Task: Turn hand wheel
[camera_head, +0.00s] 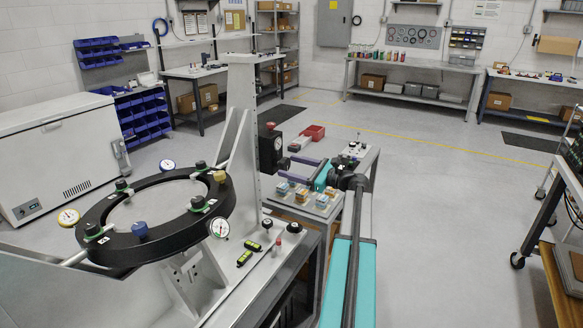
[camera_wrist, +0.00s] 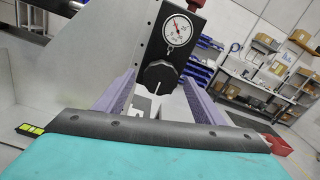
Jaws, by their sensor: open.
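The hand wheel appears to be a black lobed knob (camera_wrist: 160,77) with a white mark, on the face of a black box below a round white-faced gauge (camera_wrist: 177,30). In the head view the black box (camera_head: 269,150) stands beside the tall grey plate; its knob is too small to make out there. My gripper (camera_head: 286,167) is open, with its two purple fingers pointing toward the box. In the wrist view the gripper (camera_wrist: 160,82) has one finger on each side of the knob, with visible gaps. I cannot tell how far the fingertips are from it in depth.
A large black ring (camera_head: 91,216) with knobs and dial gauges stands on the left. A tall grey plate (camera_head: 241,110) rises beside the box. Small boxes (camera_head: 302,194) sit on the bench below my gripper. A red bin (camera_head: 313,133) lies behind.

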